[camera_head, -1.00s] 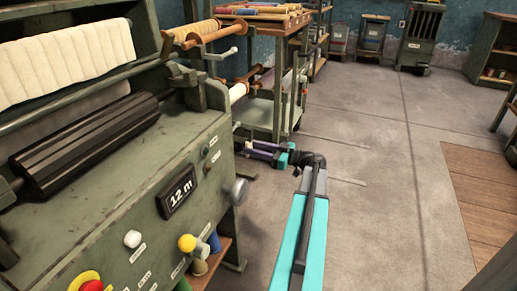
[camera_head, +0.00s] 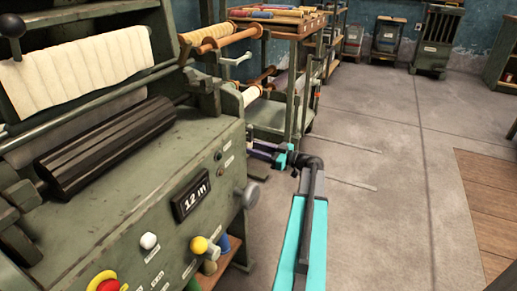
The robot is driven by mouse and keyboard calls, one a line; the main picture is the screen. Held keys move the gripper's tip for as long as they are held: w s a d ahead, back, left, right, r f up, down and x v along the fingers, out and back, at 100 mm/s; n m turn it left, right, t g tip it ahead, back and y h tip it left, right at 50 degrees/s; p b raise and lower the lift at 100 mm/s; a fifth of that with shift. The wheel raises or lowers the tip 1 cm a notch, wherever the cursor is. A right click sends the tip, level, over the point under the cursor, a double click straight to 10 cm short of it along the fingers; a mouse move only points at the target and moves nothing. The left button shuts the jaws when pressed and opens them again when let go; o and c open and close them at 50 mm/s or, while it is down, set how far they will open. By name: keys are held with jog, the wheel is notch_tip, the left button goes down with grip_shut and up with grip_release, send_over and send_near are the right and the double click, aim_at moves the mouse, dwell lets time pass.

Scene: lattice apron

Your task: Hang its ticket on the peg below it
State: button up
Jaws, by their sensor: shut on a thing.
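My gripper (camera_head: 262,150), with purple fingers, reaches past the right end of the green machine (camera_head: 140,170), beside the lower part of the green rack (camera_head: 268,125). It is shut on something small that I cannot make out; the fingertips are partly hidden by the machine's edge. No ticket or peg can be told apart in this view. The machine carries a dark display (camera_head: 191,196) reading "12 m", and cream cloth (camera_head: 80,60) hangs over its bar.
The machine's front has a grey knob (camera_head: 246,195), a yellow knob (camera_head: 199,245), a white knob (camera_head: 149,241) and a red button (camera_head: 107,286). Wooden rollers (camera_head: 225,40) stick out beside the rack. The grey floor (camera_head: 385,165) to the right is open, with a wooden platform (camera_head: 492,205) beyond.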

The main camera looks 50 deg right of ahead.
jog(key=shift+p+x, duration=0.65)
jog(key=shift+x, duration=0.5)
jog(key=shift+w+f, duration=0.15)
jog(key=shift+f+b, duration=0.4)
jog(key=shift+b, duration=0.4)
jog(key=shift+f, duration=0.1)
jog(key=o, duration=1.1)
jog(key=shift+s, duration=0.2)
jog(key=p+v, duration=0.2)
jog(key=v, duration=1.1)
jog(key=shift+s+p, duration=0.25)
jog(key=shift+p, duration=0.1)
